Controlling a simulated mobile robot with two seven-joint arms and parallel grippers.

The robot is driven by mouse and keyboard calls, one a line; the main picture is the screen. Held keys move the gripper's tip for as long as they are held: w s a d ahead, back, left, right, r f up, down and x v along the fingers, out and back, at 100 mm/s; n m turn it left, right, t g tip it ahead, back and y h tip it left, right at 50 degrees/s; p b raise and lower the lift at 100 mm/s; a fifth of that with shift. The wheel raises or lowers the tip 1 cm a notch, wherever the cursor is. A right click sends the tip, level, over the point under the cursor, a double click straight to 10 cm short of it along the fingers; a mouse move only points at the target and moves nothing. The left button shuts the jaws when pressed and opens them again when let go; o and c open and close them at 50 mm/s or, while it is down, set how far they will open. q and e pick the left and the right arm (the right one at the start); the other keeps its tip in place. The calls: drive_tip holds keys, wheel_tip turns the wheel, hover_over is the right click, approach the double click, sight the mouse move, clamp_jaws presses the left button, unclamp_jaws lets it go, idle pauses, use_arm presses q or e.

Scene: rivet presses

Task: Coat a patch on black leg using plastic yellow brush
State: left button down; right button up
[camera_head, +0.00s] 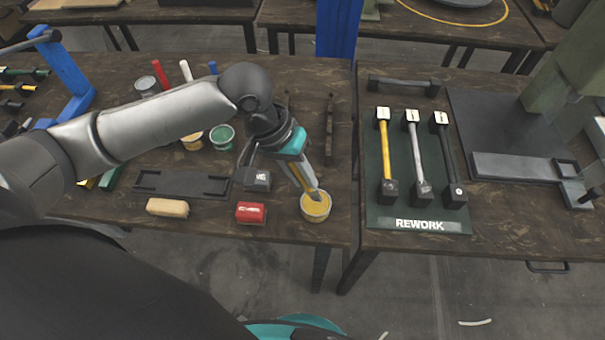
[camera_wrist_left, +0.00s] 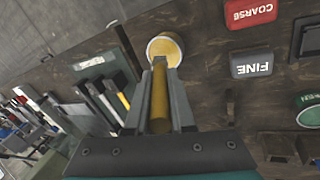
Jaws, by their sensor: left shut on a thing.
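My left gripper (camera_head: 307,182) is shut on the yellow brush, whose yellow handle (camera_wrist_left: 159,98) runs between the fingers in the left wrist view. The brush points at a small can of yellow paint (camera_head: 315,208), also in the wrist view (camera_wrist_left: 165,47). Its bristle end is at the can's mouth; I cannot tell how deep it is. The black leg (camera_head: 448,155) lies rightmost of three on the green REWORK mat (camera_head: 378,216), beside a grey leg (camera_head: 418,150) and a yellow leg (camera_head: 386,150). No coated patch is discernible on the black leg. My right gripper is not in view.
A red COARSE block (camera_head: 251,212), a black FINE block (camera_head: 257,181) and a tan block (camera_head: 167,207) lie left of the can. Open cans, one green (camera_head: 222,137), stand behind. A press (camera_head: 520,166) stands right of the mat. A gap separates the two tables.

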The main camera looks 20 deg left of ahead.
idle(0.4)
use_arm(q)
drive_tip(key=shift+f, duration=0.5)
idle(0.5)
drive_tip(key=shift+s+f+p, duration=0.15)
drive_tip(key=shift+p, duration=0.45)
idle(2.4)
wheel_tip(320, 180, up, 7)
drive_tip(key=p, duration=1)
drive_tip(key=shift+r, duration=0.2)
drive_tip(key=shift+f, duration=0.1)
drive_tip(key=shift+w, duration=0.2)
idle(0.4)
